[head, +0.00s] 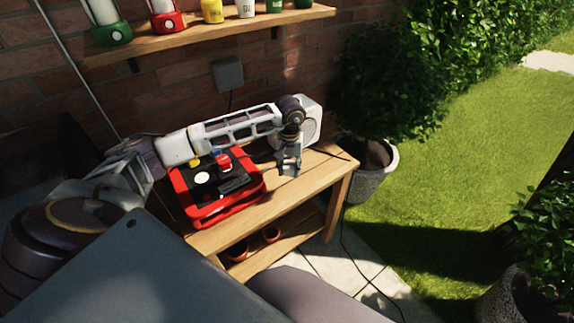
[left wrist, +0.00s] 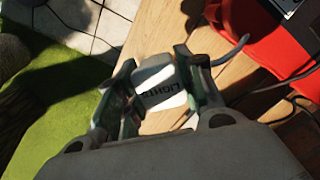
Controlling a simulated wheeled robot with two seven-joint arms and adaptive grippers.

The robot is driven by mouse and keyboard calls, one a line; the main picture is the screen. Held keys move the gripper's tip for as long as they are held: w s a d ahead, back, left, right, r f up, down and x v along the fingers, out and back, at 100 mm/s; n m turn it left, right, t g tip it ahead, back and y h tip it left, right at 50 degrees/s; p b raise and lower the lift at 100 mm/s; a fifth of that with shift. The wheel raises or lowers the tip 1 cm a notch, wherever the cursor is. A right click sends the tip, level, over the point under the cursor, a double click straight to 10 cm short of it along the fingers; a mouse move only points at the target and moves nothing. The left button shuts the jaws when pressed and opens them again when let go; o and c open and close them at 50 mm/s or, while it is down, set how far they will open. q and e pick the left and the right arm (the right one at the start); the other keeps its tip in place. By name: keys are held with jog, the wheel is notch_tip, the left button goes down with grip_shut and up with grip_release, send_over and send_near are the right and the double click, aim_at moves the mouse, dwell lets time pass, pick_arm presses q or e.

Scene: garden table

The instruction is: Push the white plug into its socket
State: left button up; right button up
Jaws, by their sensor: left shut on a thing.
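My left gripper (head: 289,168) hangs over the right part of the wooden table, to the right of the red tray. In the left wrist view the left gripper (left wrist: 160,105) is shut on a pale plug (left wrist: 160,73) with dark lettering, and a grey cable (left wrist: 233,53) runs beside it to the right. The plug is too small to make out in the head view. The red tray (head: 212,221) holds a dark panel with a white round part (head: 202,177) and small coloured parts. I cannot tell which part is the socket. My right gripper is not in view.
The wooden table (head: 318,176) is bare near its right end. A white speaker-like box (head: 310,118) stands behind the gripper. A grey wall box (head: 228,74) has a cable running down. A potted bush (head: 370,180) stands right; a shelf (head: 205,32) is above.

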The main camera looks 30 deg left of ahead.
pick_arm(q)
jog(key=s+d+f+m, duration=0.2)
jog(key=d, duration=0.4)
jog(key=s+d+f+m, duration=0.2)
jog(key=s+d+m, duration=0.1)
jog(key=d, duration=0.2)
notch_tip(320, 180, up, 17)
jog(key=p, duration=1.5)
jog(key=shift+a+p, duration=0.15)
jog(key=shift+p, duration=0.2)
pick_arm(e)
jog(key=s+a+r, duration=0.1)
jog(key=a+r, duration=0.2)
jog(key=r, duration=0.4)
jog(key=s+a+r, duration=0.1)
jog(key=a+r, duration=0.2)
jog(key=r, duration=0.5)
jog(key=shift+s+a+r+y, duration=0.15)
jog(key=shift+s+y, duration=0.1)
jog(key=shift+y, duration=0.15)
pick_arm(q)
jog(key=shift+w+r+p, duration=0.1)
jog(key=shift+r+p, duration=0.25)
jog(key=shift+p, duration=0.15)
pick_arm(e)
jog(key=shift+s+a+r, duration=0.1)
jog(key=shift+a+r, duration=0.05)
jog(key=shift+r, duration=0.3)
